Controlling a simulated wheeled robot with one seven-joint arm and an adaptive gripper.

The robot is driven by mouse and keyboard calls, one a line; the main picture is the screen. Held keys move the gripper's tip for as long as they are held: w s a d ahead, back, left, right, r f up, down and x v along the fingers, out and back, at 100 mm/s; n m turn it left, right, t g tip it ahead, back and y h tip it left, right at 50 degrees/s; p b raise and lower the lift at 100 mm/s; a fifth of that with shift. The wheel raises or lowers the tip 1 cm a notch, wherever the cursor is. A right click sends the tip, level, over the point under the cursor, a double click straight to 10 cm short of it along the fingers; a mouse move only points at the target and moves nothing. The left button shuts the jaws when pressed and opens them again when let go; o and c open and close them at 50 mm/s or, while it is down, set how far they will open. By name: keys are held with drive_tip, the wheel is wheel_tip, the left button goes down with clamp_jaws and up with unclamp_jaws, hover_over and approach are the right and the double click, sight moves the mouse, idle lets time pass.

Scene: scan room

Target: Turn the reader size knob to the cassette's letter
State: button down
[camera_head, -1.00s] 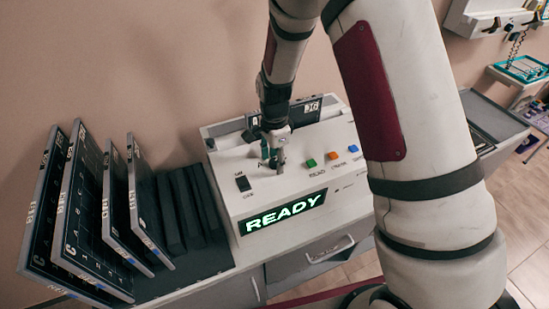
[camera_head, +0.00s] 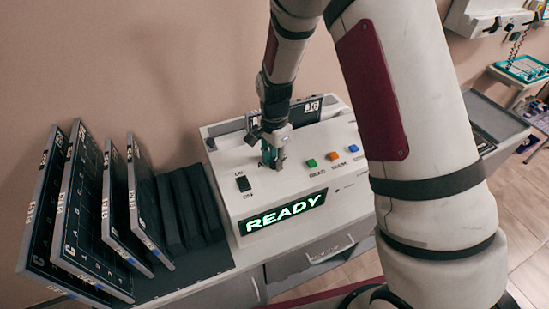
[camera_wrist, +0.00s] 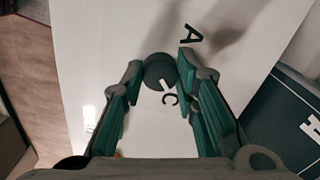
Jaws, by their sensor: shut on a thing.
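The size knob (camera_wrist: 159,68) is a dark round knob on the reader's white top, with a white pointer mark on its lower edge, toward the letter C in the wrist view. A letter A is printed at its upper right; other letters are hidden. My gripper (camera_wrist: 160,73) is shut on the knob, with a green-padded finger on either side. In the head view my gripper (camera_head: 272,160) hides the knob. A dark cassette (camera_head: 330,108) stands at the back of the reader (camera_head: 230,165). In the wrist view its panel (camera_wrist: 285,120) shows one large letter, cut off at the edge.
The reader's screen (camera_head: 285,213) reads READY. A black switch (camera_head: 243,184) and green (camera_head: 311,163), orange (camera_head: 333,156) and blue (camera_head: 353,148) buttons sit close to my gripper. Several dark cassettes (camera_head: 85,215) stand in a rack at the left.

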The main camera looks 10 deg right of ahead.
drive_tip(key=n, duration=1)
drive_tip(key=shift+n+b, duration=0.4)
drive_tip(key=n, duration=1.1)
drive_tip(key=shift+d+b, duration=0.1)
drive_tip(key=shift+b, duration=0.3)
drive_tip(key=c, duration=1.2)
unclamp_jaws()
drive_tip(key=shift+c, duration=0.2)
drive_tip(key=shift+r, duration=0.1)
wheel_tip(320, 180, up, 12)
